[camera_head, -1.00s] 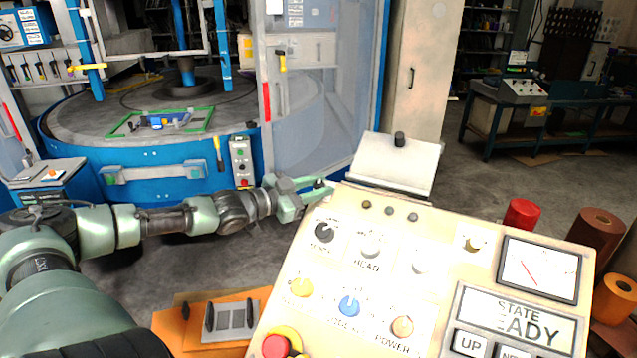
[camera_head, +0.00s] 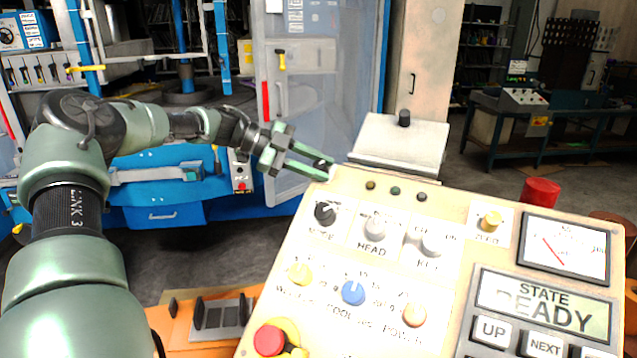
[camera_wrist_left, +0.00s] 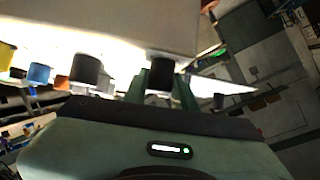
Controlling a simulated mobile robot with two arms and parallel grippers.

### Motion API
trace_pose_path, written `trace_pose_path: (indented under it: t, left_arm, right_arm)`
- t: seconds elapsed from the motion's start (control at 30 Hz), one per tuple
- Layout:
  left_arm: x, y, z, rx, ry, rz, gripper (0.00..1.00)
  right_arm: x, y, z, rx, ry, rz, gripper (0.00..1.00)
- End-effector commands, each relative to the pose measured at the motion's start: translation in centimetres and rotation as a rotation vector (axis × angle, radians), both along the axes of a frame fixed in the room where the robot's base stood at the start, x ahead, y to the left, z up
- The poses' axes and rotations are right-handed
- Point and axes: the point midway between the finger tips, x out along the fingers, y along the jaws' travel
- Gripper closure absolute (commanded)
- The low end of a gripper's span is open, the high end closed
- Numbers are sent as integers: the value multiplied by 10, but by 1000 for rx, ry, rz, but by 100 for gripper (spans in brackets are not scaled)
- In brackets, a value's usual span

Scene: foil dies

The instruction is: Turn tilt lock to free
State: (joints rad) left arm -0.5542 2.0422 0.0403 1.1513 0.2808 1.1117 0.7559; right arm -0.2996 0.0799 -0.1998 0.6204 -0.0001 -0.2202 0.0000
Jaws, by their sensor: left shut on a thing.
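My left gripper (camera_head: 327,168) is at the upper left corner of the cream control console (camera_head: 265,315). Its two pale green fingers are nearly together, with a small dark part between their tips. In the left wrist view, the fingers (camera_wrist_left: 163,92) stand on either side of a black knob (camera_wrist_left: 160,74) and hold it. I cannot read a label that marks the tilt lock, nor which way this knob points. My right gripper is not in view.
The console face carries a black knob (camera_head: 325,213), a blue knob (camera_head: 353,292), a red button (camera_head: 269,340) and a gauge (camera_head: 563,248). A box with a black knob (camera_head: 404,118) stands behind the console. A blue machine with a clear door (camera_head: 310,110) is beyond.

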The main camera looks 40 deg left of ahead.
Motion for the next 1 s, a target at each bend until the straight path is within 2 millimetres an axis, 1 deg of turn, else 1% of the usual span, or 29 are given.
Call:
trace_pose_path:
  t: [0.03, 0.23, 0.83, 0.87, 0.9, 0.93, 1.0]
  left_arm:
    - [1, 1, -3, 19, 3, -16, 100]
    - [1, 1, 0, 58, 14, -77, 100]
    - [0, 0, 1, 73, 21, -107, 100]
    - [0, 0, 0, 73, 21, -107, 65]
    - [0, 0, 0, 73, 21, -107, 54]
    - [0, 0, 0, 73, 21, -107, 52]
    - [0, 0, 0, 73, 21, -106, 52]
  right_arm:
    - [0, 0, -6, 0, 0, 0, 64]
    - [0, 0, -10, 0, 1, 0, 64]
    - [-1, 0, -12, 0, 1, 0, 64]
    - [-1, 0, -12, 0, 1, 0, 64]
    - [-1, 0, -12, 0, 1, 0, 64]
    - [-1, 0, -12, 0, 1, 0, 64]
    - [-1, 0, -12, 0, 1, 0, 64]
